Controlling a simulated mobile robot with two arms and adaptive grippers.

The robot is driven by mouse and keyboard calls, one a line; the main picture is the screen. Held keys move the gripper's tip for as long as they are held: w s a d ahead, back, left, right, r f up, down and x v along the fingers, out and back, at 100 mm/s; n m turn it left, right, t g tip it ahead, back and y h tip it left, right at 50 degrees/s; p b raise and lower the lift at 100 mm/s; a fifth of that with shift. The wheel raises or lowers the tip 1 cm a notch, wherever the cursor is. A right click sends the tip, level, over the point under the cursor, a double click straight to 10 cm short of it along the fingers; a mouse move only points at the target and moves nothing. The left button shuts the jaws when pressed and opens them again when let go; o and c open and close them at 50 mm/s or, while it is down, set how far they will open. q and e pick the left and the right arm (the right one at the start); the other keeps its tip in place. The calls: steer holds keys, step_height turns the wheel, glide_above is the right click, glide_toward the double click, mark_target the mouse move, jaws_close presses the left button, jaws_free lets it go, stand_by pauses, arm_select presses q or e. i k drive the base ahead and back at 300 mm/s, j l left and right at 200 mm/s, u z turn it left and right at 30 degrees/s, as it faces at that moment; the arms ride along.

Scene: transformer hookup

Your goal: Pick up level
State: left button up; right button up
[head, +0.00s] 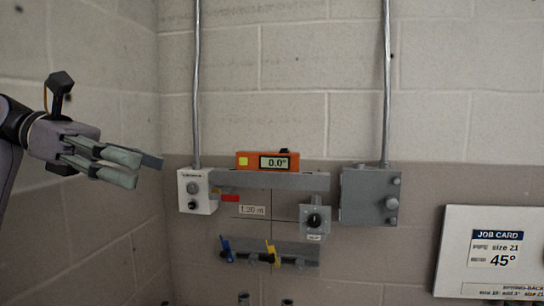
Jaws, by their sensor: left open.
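The level (268,161) is an orange box with a small display reading 0.0° and a yellow square at its left. It sits on top of a grey horizontal bar (270,180) on the wall. My left gripper (140,169) is at the left of the head view, pointing right, with its fingers apart and nothing visible between them. In the picture it is left of the level and clear of it. My right gripper is not in view.
A white control box (197,191) and a grey box (370,195) with conduits flank the bar. Below hang blue (226,249) and yellow (271,252) handled tools on a rack. A job card board (455,250) stands at right, reading size 21 and 45°.

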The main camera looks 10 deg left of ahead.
mark_target(281, 162)
steer(key=i, duration=1.25)
